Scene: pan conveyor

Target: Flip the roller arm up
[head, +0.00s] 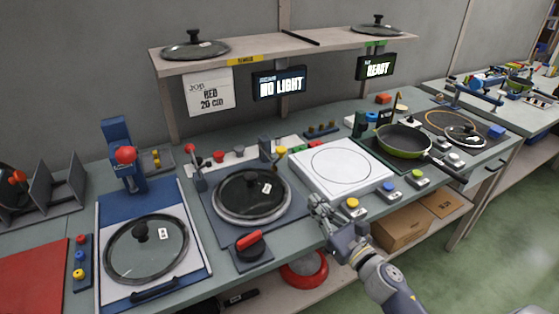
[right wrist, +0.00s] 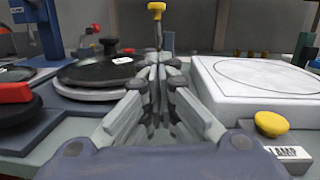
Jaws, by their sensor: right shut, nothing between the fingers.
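My right gripper (head: 318,204) is above the front of the bench, between the round dark plate station and the white square plate. Its fingers are shut and empty, also in the right wrist view (right wrist: 158,62). Ahead of the fingers in that view, a thin upright rod with a yellow knob (right wrist: 157,8) rises; its lower part is hidden behind the fingertips. In the head view a dark post (head: 265,148) with a yellow knob (head: 281,151) stands behind the gap between the stations. I cannot tell for sure which part is the roller arm. My left gripper is not in view.
A lidded pan (head: 229,212) stands left of the gripper, with a red-handled switch (head: 249,242) in front. The white plate (head: 322,184) is to the right, with a yellow button (head: 352,203) at its front. A green pan (head: 404,152) sits farther right.

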